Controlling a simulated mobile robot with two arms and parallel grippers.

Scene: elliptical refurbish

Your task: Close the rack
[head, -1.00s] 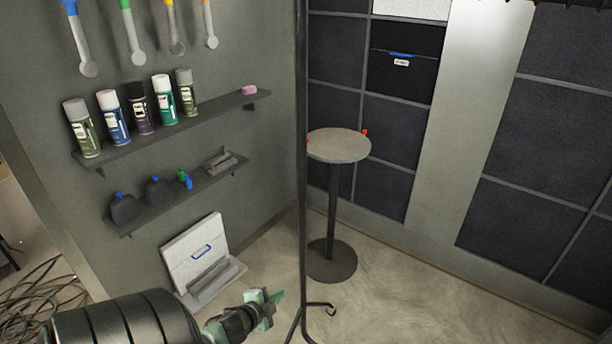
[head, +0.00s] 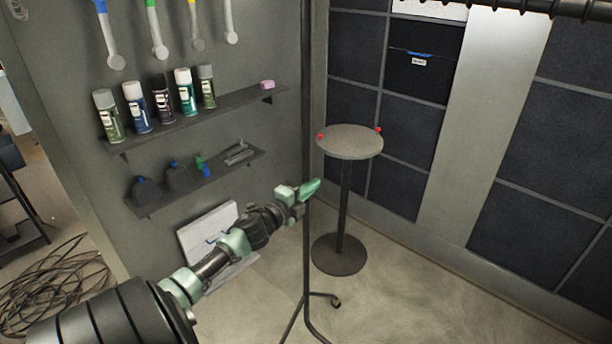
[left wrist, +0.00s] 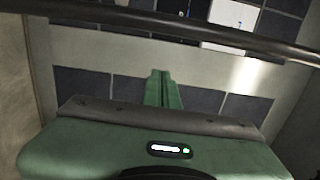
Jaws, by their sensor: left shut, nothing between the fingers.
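A dark wall of square panels stands at the back right. One dark box front (head: 419,75) in it has a blue handle and a white label. Which of these the task calls the rack, I cannot tell. My left gripper (head: 310,188) is shut and empty beside the pole, in front of the round table; whether it touches the pole is unclear. Its shut fingers (left wrist: 163,88) show in the left wrist view. My right gripper is out of view.
A round table (head: 350,141) with red bits at its rim stands behind the pole. Shelves (head: 200,120) with spray cans hang on the left wall. A white panel (head: 208,227) leans below. Cables (head: 55,285) lie on the floor at left. The right floor is clear.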

